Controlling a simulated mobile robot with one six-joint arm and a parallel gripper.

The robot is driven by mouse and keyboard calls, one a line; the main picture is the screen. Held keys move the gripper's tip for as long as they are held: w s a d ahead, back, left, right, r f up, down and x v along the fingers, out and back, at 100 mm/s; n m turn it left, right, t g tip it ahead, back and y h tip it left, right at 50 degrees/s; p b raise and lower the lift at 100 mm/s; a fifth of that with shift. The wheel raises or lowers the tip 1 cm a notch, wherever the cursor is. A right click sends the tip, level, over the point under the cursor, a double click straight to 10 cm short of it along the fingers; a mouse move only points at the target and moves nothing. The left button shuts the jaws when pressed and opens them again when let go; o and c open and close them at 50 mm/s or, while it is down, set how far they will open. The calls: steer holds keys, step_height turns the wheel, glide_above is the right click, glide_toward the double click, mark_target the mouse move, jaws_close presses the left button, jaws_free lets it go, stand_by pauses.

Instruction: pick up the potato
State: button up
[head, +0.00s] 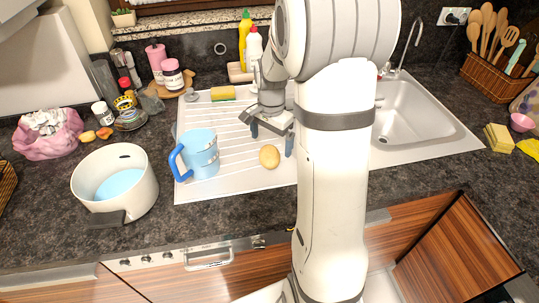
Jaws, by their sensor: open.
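The potato (269,157) is a small yellowish-brown oval. It lies on the ribbed drainboard of the white sink unit (222,195), just left of my upright arm. My gripper (271,143) is open, with its two dark fingers spread. It appears behind and above the potato in the picture, one finger to the upper left and one to the right. The jaws look empty. I cannot tell the exact height of the fingertips above the drainboard. My arm hides part of the drainboard to the right.
A light-blue mug with a blue handle (200,154) stands left of the potato. A white pot (115,180) is farther left. A yellow-green sponge (223,93) and bottles (254,48) are behind. The sink basin (405,115) is right of my arm. The front drainboard is clear.

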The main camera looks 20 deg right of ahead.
mark_target(269, 151)
steer(key=f, duration=0.5)
steer(key=shift+a+p, duration=0.25)
steer(key=shift+p, duration=0.15)
steer(key=shift+c, duration=0.5)
steer(key=c, duration=1)
steer(key=shift+r, duration=0.1)
